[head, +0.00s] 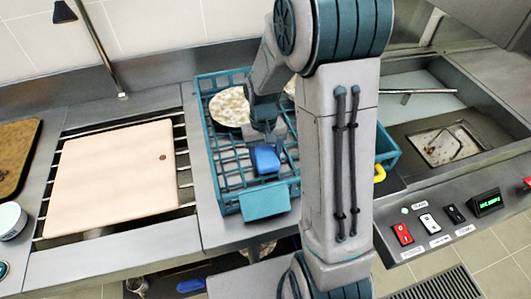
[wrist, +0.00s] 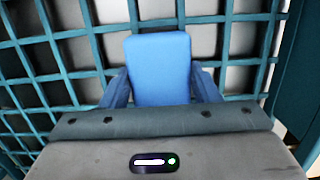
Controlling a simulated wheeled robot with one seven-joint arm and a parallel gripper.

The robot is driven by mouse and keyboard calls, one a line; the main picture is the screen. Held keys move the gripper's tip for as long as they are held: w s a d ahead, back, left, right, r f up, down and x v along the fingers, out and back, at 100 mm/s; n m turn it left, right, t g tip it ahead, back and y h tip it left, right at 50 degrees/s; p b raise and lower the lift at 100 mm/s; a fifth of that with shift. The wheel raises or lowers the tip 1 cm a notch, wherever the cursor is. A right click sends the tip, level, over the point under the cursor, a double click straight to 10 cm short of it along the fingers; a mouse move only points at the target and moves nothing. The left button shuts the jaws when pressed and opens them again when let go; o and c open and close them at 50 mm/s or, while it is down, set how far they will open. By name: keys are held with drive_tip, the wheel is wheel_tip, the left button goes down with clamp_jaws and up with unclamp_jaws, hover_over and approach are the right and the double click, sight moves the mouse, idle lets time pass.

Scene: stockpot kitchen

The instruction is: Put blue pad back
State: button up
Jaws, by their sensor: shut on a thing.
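The blue pad (head: 266,159) is a small bright blue block at the end of my arm, over the teal wire basket (head: 222,195). In the wrist view the blue pad (wrist: 158,68) stands between the two fingers of my gripper (wrist: 160,88), which is shut on it. The teal grid of the basket (wrist: 60,75) shows behind the pad. I cannot tell whether the pad touches the basket. My arm hides the middle and part of the right of the basket.
A round speckled plate (head: 230,107) is in the basket. Left is a pale board (head: 112,180) on a rack. A sink (head: 440,140) and a switch panel (head: 440,222) are at right. A yellow item (head: 380,173) is at the basket's right. Another blue item (head: 190,285) lies low, below the counter.

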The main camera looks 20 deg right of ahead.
sight(264, 150)
drive_tip(key=o, duration=1)
wheel_tip(264, 150, up, 11)
drive_tip(key=w, duration=0.2)
drive_tip(key=shift+s+r+t, duration=0.8)
drive_tip(key=shift+s+r, duration=0.05)
drive_tip(key=shift+s, duration=1.9)
drive_tip(key=shift+s+r+t, duration=0.8)
drive_tip(key=shift+s+r, duration=0.05)
drive_tip(key=shift+s, duration=1.85)
drive_tip(key=shift+s+r+t, duration=0.8)
drive_tip(key=shift+s+r, duration=0.05)
drive_tip(key=shift+s, duration=1.9)
